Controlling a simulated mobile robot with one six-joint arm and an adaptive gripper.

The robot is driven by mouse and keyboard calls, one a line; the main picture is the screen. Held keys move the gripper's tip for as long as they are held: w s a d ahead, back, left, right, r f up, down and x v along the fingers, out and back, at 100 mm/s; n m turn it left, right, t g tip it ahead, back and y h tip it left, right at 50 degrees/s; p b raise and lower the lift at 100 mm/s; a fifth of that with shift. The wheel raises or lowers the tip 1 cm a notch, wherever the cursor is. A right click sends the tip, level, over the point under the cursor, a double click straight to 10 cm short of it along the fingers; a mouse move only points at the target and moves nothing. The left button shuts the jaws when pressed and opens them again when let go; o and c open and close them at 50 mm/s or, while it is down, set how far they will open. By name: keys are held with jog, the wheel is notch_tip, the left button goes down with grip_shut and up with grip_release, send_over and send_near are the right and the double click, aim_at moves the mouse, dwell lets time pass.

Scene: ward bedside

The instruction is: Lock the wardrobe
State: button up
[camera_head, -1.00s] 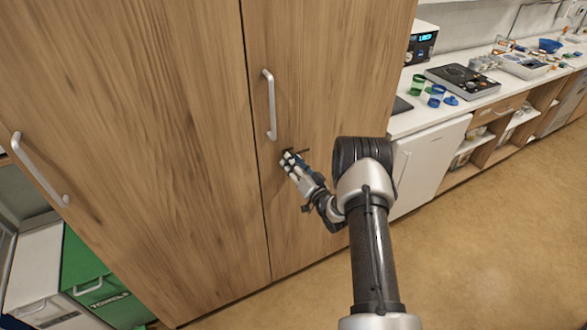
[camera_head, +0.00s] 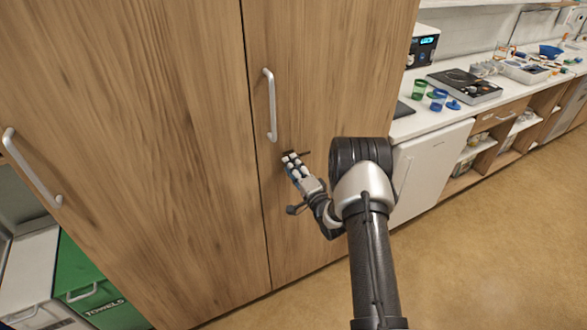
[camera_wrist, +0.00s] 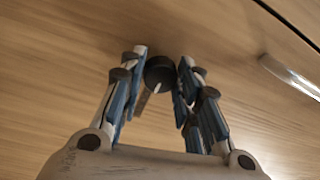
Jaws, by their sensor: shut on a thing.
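The wooden wardrobe (camera_head: 150,150) fills the left and middle of the head view, with both doors closed. Its right door (camera_head: 335,70) has an upright metal handle (camera_head: 270,105). A dark round lock knob (camera_wrist: 158,72) sits on the door surface, with a thin turn piece (camera_wrist: 141,103) slanting down from it. My gripper (camera_head: 290,156) is at the lock, just below the handle. In the wrist view my gripper's fingers (camera_wrist: 160,70) are closed in on both sides of the knob. The knob is mostly hidden by my fingers in the head view.
The left door's handle (camera_head: 32,165) is at the far left. A green towel bin (camera_head: 85,280) and a white bin (camera_head: 30,270) stand at lower left. A counter (camera_head: 430,118) with cups and a hotplate (camera_head: 463,83) runs along the right. The floor (camera_head: 480,250) there is clear.

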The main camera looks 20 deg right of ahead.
jog(key=shift+m, duration=0.3)
jog(key=o, duration=1.1)
jog(key=s, duration=0.8)
jog(key=s+f, duration=0.1)
jog(key=s, duration=0.3)
jog(key=shift+d, duration=0.15)
